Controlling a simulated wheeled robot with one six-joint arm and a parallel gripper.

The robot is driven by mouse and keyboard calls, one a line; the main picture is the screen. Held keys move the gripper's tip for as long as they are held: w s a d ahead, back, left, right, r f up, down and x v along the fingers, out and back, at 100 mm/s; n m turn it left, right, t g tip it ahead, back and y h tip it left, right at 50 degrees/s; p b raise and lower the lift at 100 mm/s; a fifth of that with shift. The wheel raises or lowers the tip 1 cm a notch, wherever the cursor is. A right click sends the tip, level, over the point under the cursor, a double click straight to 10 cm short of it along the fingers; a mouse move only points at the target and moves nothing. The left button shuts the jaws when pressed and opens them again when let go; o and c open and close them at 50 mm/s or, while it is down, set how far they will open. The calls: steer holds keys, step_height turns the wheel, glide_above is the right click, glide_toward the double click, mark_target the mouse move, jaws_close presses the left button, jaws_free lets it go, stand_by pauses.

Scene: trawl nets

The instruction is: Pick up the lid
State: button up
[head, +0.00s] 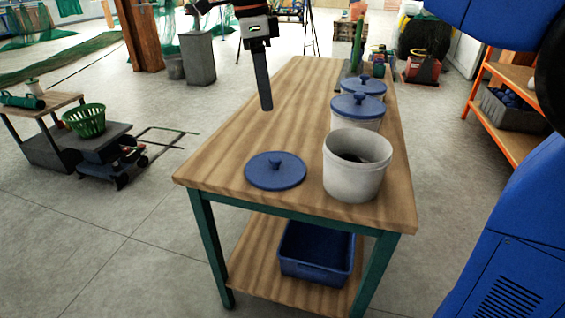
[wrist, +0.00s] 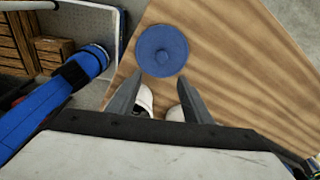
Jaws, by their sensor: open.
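A round blue lid (head: 276,171) with a small knob lies flat on the near left part of the wooden table (head: 225,150). It lies beside an open white pot (head: 352,183), apart from it. My gripper (head: 266,108) is above the table, behind and above the lid, with its fingers pointing down. In the wrist view the lid (wrist: 162,50) lies beyond the fingertips. My gripper (wrist: 158,88) is open there, with a wide gap and nothing held. Two pale shapes between the fingers are partly hidden, and I cannot tell what they are.
Two white pots with blue lids (head: 356,106) (head: 363,84) stand farther back on the table's right side. A blue bin (head: 318,253) sits on the lower shelf. A green basket (head: 85,121) is at left, and an orange rack (head: 500,120) is at right.

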mark_target(275, 157)
steer(key=f, duration=0.5)
steer(key=d+f, duration=0.1)
steer(key=f, duration=1.1)
steer(key=shift+w+d+f, duration=0.1)
steer(key=shift+w+d, duration=0.2)
steer(key=shift+d, duration=0.1)
steer(key=c, duration=1.1)
